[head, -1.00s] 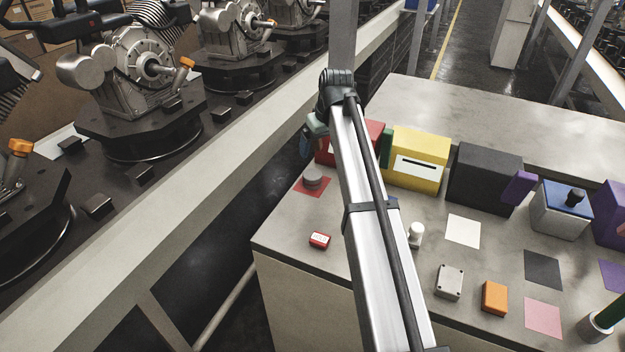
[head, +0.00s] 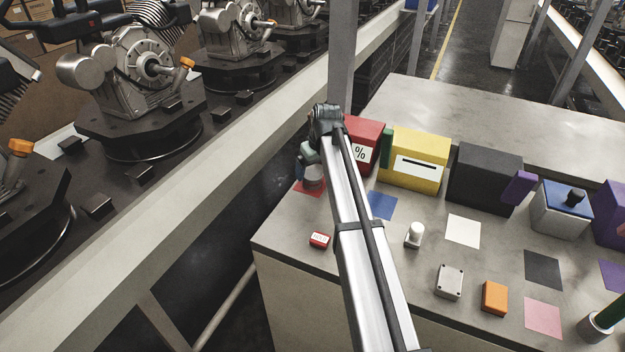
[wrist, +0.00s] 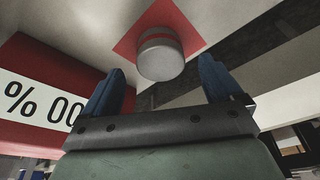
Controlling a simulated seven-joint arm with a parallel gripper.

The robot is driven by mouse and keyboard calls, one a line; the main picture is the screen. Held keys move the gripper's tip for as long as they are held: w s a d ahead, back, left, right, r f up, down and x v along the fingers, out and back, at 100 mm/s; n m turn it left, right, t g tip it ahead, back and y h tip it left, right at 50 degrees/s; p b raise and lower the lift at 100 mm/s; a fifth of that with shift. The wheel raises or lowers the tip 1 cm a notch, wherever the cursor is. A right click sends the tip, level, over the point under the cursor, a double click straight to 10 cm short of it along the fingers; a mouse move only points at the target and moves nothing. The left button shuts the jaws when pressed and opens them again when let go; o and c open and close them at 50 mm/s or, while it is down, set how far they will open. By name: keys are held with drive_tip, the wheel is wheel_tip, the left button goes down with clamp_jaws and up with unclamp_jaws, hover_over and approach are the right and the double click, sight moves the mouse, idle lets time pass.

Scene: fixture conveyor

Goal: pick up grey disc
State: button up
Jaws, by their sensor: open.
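The grey disc (head: 314,182) is a short round grey piece standing on a red square (head: 301,188) near the table's left edge in the head view. My gripper (head: 307,158) is above and partly in front of it, so part of the disc is hidden. In the wrist view the grey disc (wrist: 160,56) shows beyond the fingertips, on the red square (wrist: 186,22). My gripper (wrist: 160,80) is open, its two blue fingers apart on either side of the disc's line. The disc does not appear to be between the fingers.
A red box with a percent sign (head: 364,146) stands close to the right of my gripper, with a yellow box (head: 413,160) beyond it. The conveyor (head: 230,165) runs along the left.

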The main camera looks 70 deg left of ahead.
sight(312, 174)
drive_tip(key=shift+x, duration=1.95)
drive_tip(key=shift+c, duration=0.4)
drive_tip(key=c, duration=1.4)
drive_tip(key=shift+r, duration=0.15)
